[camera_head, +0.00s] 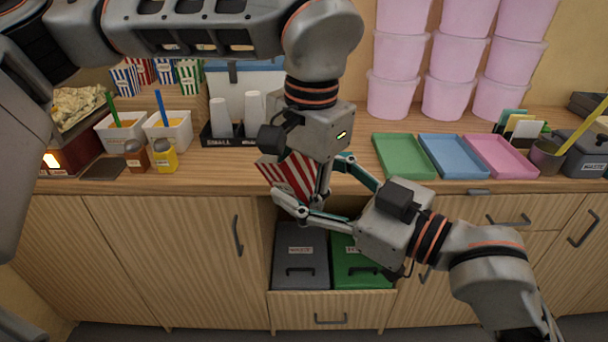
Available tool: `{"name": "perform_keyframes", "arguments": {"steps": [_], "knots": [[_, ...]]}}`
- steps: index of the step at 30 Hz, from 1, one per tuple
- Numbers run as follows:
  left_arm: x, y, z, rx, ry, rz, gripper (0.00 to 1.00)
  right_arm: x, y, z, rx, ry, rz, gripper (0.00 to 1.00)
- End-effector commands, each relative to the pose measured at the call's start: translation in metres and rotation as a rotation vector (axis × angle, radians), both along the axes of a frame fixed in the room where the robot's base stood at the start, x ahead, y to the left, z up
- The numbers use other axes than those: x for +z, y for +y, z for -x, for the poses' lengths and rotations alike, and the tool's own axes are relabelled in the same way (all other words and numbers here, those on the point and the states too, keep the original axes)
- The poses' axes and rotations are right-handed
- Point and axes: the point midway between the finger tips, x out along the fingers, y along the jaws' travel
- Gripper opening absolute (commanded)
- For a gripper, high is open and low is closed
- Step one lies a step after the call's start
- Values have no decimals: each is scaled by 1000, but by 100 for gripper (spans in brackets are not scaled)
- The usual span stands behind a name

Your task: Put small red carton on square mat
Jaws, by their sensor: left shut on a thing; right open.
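A red-and-white striped carton (287,174) is tilted in front of the counter edge, partly hidden by my grippers. My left gripper (320,196) reaches down from above and is shut on the carton at its right side. My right gripper (310,179) comes from the lower right and is open, its two fingers spread on either side of the carton; I cannot tell whether they touch it. A small dark flat mat (102,168) lies on the counter at the left, and looks bare.
Yellow and brown bottles (165,158) and white tubs (169,131) stand near the mat. A cup holder (230,138) stands behind the carton. Green (404,156), blue and pink trays lie to the right. Grey (301,262) and green bins sit in an open drawer below.

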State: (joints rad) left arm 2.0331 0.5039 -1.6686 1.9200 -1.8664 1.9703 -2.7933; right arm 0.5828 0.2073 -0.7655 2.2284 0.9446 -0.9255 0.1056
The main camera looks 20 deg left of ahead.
Motion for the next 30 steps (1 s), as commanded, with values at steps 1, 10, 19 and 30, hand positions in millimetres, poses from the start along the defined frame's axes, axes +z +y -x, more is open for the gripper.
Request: {"name": "perform_keyframes", "arguments": {"steps": [1,10,19,30], "knots": [[0,0,0,0,0,0,0,1,4,-1,1,0,-2,62],[0,0,0,0,0,0,0,0,11,-4,1,-1,1,62],[0,0,0,0,1,0,0,0,10,-4,0,-1,0,20],[-1,2,0,4,4,-4,57,1,8,-5,-4,-3,0,9]]}}
